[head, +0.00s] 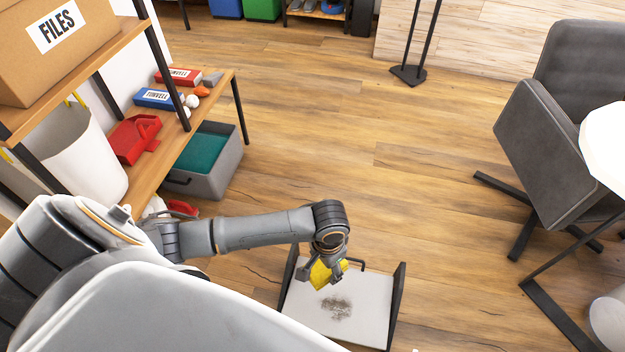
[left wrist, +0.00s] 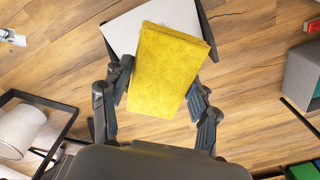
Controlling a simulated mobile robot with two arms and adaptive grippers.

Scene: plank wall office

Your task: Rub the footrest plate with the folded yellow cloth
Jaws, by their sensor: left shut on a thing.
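The folded yellow cloth (head: 322,273) is held in my left gripper (head: 326,270), which is shut on it. In the left wrist view the cloth (left wrist: 165,70) sits between the two fingers (left wrist: 160,105) and covers much of the plate behind it. The footrest plate (head: 365,300) is light grey between dark side frames and bears a dark smudge (head: 336,308) near its middle. The gripper is over the plate's upper left part, up from the smudge in the head view. I cannot tell whether the cloth touches the plate. My right gripper is not in view.
A wooden shelf (head: 222,84) at the left holds a files box (head: 90,30), a white bin (head: 80,150) and a red dustpan (head: 135,138). A grey crate (head: 222,170) stands beneath. A dark chair (head: 545,150) is at the right. The middle floor is clear.

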